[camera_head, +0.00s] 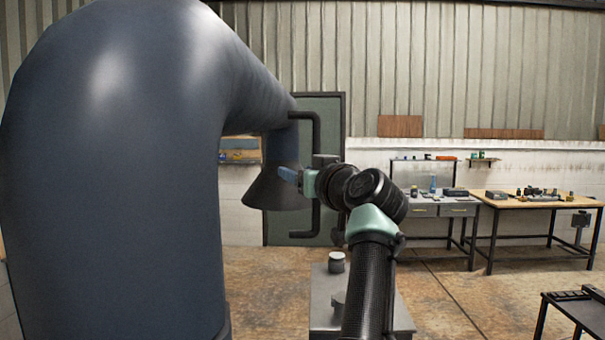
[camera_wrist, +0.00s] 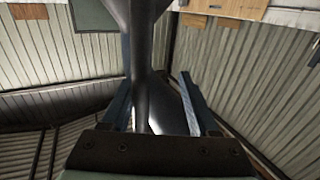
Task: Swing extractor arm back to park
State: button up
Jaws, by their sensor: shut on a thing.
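The extractor arm is a thick dark blue-grey duct (camera_head: 110,190) filling the left of the head view. It bends over and down to a flared hood (camera_head: 272,190). My gripper (camera_head: 287,174) reaches in from the right, its blue fingers at the right side of the hood.
A green door or panel (camera_head: 335,125) stands behind the hood, with a black bar handle (camera_head: 317,220) in front of it. A grey stand (camera_head: 325,295) is below my arm. Workbenches (camera_head: 530,203) line the back right. A dark table (camera_head: 580,308) is at lower right. Floor between is open.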

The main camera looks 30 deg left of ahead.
jog(key=shift+s+a, duration=0.15)
jog(key=shift+s, duration=0.05)
jog(key=b+v, duration=0.7)
jog(key=v, duration=0.6)
jog(key=shift+w, duration=0.2)
jog(key=shift+s, duration=0.1)
